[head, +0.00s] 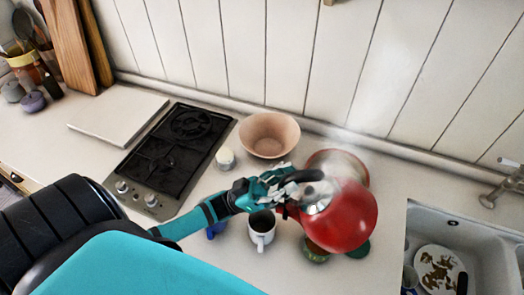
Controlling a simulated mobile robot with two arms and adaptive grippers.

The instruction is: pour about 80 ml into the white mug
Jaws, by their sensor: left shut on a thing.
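My left gripper (283,182) is shut on the dark handle of a red kettle (350,218) and holds it over the counter. The kettle has a silvery lid and seems tilted; its spout is mostly hidden behind the gripper. The white mug (262,238) stands upright on the counter, just below and to the left of the kettle. Its inside looks dark; I cannot tell how full it is, and no stream shows clearly. My right gripper is not in view.
A pinkish bowl (269,134) and a small cream jar (225,157) stand behind the mug. A reddish dish (338,162) and a green bowl (314,252) sit near the kettle. A blue item (216,229) is left of the mug. The hob (175,150) is left, the sink (480,240) right.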

